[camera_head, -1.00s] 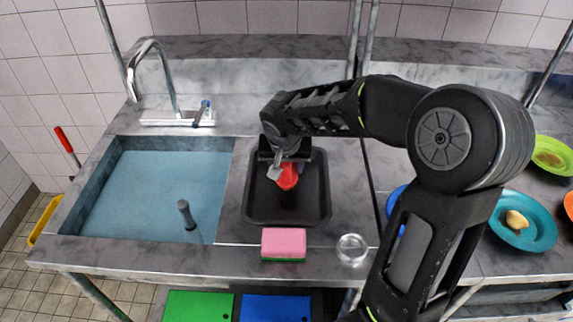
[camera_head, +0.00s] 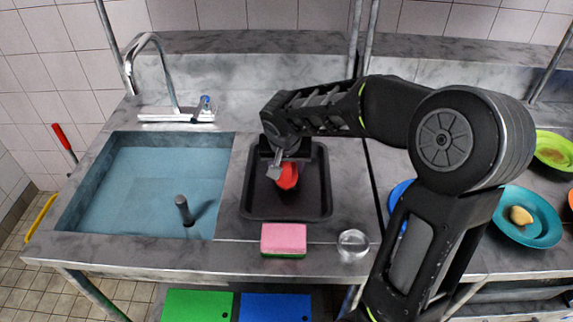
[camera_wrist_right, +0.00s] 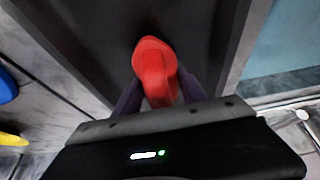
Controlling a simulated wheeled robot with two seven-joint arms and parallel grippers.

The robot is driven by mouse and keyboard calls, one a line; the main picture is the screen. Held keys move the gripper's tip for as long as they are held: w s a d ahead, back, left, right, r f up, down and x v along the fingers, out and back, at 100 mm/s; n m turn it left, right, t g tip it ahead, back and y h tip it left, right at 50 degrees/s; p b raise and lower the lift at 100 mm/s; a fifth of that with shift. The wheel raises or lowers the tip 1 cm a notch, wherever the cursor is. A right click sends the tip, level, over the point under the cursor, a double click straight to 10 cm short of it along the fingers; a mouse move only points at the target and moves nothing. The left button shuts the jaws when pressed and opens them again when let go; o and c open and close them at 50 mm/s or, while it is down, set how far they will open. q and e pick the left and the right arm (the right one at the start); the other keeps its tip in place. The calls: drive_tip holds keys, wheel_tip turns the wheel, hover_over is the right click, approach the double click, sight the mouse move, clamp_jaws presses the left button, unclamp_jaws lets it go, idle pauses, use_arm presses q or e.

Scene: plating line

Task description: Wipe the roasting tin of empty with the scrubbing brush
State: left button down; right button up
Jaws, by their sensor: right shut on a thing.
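The black roasting tin (camera_head: 318,195) lies on the steel counter to the right of the sink, and no food shows in it. My right gripper (camera_head: 284,168) is over the tin's middle, shut on the red scrubbing brush (camera_head: 287,177). In the right wrist view the brush's red top (camera_wrist_right: 154,68) sits between the fingers, with the dark tin floor (camera_wrist_right: 95,35) around it. The brush's underside is hidden, so I cannot tell whether it touches the tin. My left gripper is not in view.
A water-filled sink (camera_head: 150,190) with a tap (camera_head: 165,85) is at the left. A pink and green sponge (camera_head: 284,239) and a clear glass (camera_head: 353,243) stand in front of the tin. Plates, one teal (camera_head: 528,220) with food on it, are at the right.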

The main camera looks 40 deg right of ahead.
sight(286, 179)
drive_tip(key=shift+s+a+f+b, duration=0.1)
drive_tip(key=shift+s+a+b, duration=0.7)
drive_tip(key=shift+s, duration=0.2)
drive_tip(key=shift+s+a+b, duration=0.3)
drive_tip(key=shift+s+a, duration=0.3)
drive_tip(key=shift+s, duration=0.25)
drive_tip(key=shift+b, duration=0.5)
drive_tip(key=shift+w+d, duration=0.75)
drive_tip(key=shift+w, duration=0.2)
drive_tip(key=shift+w+d, duration=0.7)
drive_tip(key=shift+w, duration=0.2)
